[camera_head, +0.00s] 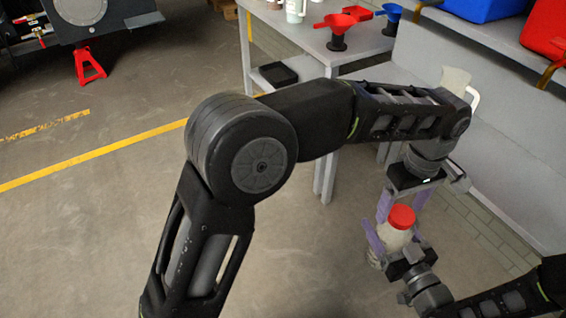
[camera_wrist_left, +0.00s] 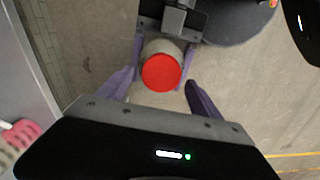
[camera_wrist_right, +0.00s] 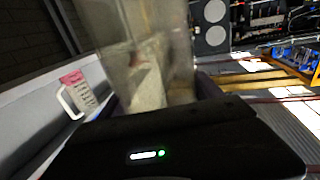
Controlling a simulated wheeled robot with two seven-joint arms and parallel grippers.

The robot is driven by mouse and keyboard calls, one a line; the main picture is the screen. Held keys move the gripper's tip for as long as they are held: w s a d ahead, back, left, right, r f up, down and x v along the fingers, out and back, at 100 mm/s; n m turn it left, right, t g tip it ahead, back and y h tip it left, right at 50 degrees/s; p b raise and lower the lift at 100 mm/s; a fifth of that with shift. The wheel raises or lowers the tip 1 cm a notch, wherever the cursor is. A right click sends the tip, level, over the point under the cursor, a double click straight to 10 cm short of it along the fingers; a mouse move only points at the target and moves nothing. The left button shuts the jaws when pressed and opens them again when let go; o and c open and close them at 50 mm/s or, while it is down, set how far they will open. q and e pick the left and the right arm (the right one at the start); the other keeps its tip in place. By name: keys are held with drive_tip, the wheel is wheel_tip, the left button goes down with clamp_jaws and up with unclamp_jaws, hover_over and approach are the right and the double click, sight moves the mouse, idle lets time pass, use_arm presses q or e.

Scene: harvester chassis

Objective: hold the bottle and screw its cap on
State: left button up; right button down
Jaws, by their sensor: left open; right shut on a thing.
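A pale bottle (camera_head: 394,238) with a red cap (camera_head: 402,216) on its top is held above the floor at the lower right of the head view. My right gripper (camera_head: 388,243) is shut on the bottle's body from the front. In the right wrist view the bottle (camera_wrist_right: 148,60) is large, clear and blurred. My left gripper (camera_wrist_left: 160,80) is open and points down over the cap, its purple fingers on either side. The red cap (camera_wrist_left: 162,72) shows from above there, with no clear finger contact. I cannot tell how tightly the cap sits.
A grey bench (camera_head: 300,37) at the back holds a red funnel (camera_head: 336,30) and a blue funnel (camera_head: 391,18). A clear jug (camera_head: 455,80) stands on the grey ledge at right, near my left wrist. A red jack stand (camera_head: 88,66) is far left. Open floor lies at left.

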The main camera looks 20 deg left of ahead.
use_arm(q)
drive_tip(key=shift+n, duration=1.2)
drive_tip(key=shift+a+r, duration=0.1)
drive_tip(key=shift+r, duration=3.45)
drive_tip(key=w+a+f+m, duration=0.2)
drive_tip(key=a+f+m, duration=0.4)
drive_tip(key=a, duration=0.7)
drive_tip(key=w+a+f+m, duration=0.2)
drive_tip(key=a+f+m, duration=0.35)
drive_tip(key=a, duration=0.75)
drive_tip(key=shift+a+r+n+b, duration=0.55)
drive_tip(key=shift+a+r+n, duration=0.45)
drive_tip(key=shift+a, duration=0.25)
drive_tip(key=shift+f, duration=0.1)
